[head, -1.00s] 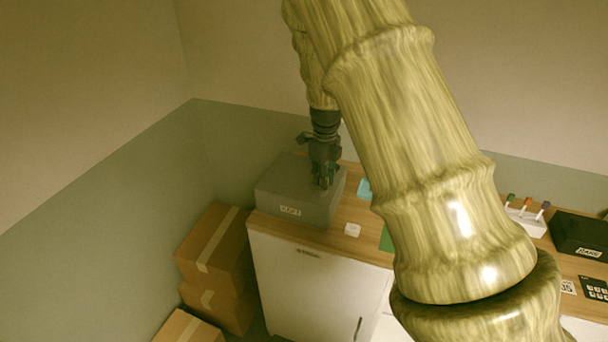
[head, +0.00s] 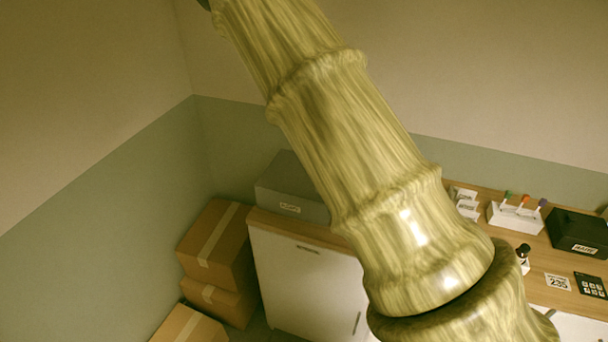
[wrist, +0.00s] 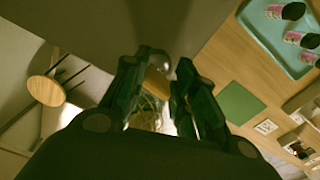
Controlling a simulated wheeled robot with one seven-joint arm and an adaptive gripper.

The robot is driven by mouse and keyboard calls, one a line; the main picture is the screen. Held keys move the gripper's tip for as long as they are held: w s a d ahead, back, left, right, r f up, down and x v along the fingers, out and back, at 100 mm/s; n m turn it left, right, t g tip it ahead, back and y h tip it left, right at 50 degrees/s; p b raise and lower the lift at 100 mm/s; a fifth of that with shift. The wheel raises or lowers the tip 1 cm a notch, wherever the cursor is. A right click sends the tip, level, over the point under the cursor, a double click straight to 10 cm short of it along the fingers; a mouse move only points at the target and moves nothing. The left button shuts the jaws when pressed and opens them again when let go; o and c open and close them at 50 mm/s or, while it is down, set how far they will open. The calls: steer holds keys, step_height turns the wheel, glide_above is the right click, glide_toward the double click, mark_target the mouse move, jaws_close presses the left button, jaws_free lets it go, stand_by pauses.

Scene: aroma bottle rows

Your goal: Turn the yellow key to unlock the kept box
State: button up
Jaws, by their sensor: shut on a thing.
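The kept box is a grey box (head: 287,176) with a small label on its front, standing at the left end of the counter in the head view; its lid looks closed and my arm covers its right part. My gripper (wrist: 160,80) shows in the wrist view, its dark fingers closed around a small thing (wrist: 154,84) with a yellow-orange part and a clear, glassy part. I cannot tell whether this is the yellow key. No separate yellow key can be made out. My gripper is not visible in the head view.
The wrist view shows a teal tray (wrist: 267,52) with several pink-labelled cups or bottles, a green mat (wrist: 240,103) and a round stool (wrist: 46,90). In the head view, a black box (head: 578,233) and a marker holder (head: 514,216) stand right. Cardboard boxes (head: 215,243) sit left on the floor.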

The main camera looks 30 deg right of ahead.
steer(key=m, duration=0.3)
steer(key=shift+s+a+m, duration=0.1)
steer(key=shift+a+m, duration=0.15)
steer(key=shift+m, duration=0.05)
steer(key=o, duration=0.6)
steer(key=shift+o, duration=0.2)
steer(key=shift+r, duration=3.5)
steer(key=shift+d, duration=0.1)
